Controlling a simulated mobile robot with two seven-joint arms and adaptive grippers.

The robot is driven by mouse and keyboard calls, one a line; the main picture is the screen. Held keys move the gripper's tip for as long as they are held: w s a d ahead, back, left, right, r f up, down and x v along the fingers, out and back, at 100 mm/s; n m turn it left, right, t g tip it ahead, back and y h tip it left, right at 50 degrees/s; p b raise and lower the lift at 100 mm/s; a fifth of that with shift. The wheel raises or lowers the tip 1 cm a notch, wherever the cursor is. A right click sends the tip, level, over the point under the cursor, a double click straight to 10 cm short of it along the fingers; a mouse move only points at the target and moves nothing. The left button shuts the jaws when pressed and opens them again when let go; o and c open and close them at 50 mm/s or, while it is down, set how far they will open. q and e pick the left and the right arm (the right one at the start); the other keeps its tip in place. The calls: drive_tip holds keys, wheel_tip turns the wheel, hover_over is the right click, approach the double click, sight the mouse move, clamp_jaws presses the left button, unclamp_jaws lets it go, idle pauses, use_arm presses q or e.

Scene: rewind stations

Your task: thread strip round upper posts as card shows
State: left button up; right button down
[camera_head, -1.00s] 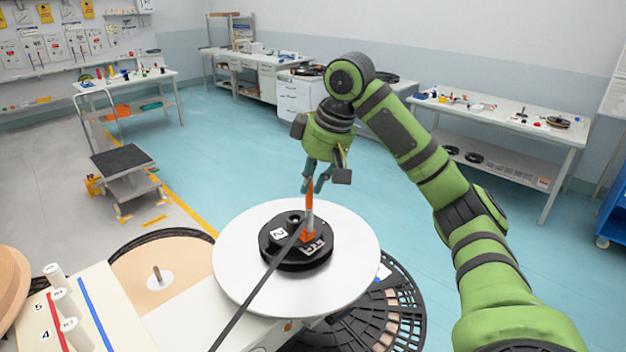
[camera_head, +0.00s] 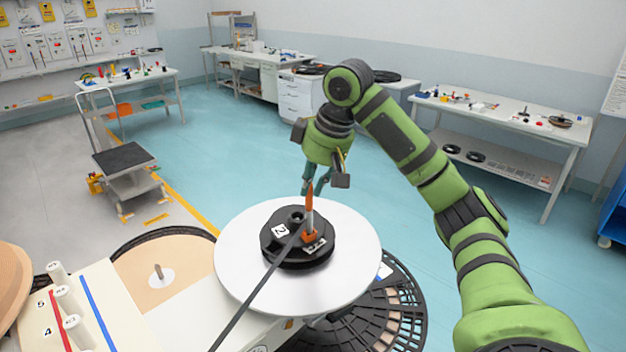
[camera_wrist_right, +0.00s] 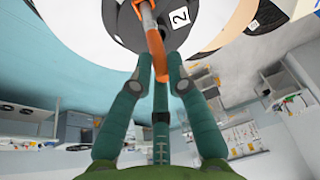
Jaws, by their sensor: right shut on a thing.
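My right gripper (camera_head: 310,190) is above the round plate, pointing down. It is shut on the orange piece (camera_head: 310,202), which stands on a black hub marked 2 (camera_head: 299,258). The wrist view also shows the orange piece (camera_wrist_right: 155,45) between the green fingers. A dark strip (camera_head: 256,299) runs from the hub down to the lower left. White posts (camera_head: 68,298) stand on a cream panel (camera_head: 105,290) with a red and a blue line, at lower left. I cannot pick out the card. My left gripper is out of view.
The hub sits on a pale round plate (camera_head: 350,260). A black slotted reel (camera_head: 385,310) lies below it at right. A tan disc with a pin (camera_head: 135,275) lies at left. A trolley (camera_head: 124,160) and benches stand further back across open floor.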

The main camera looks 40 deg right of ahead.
drive_tip(key=shift+w+f, duration=0.1)
drive_tip(key=shift+f, duration=0.05)
drive_tip(key=shift+w+f, duration=0.15)
drive_tip(key=shift+f, duration=0.45)
drive_tip(key=c, duration=1.1)
unclamp_jaws()
drive_tip(key=shift+w, duration=0.1)
drive_tip(key=shift+r, duration=0.1)
drive_tip(key=v, duration=1.2)
drive_tip(key=shift+d, duration=0.1)
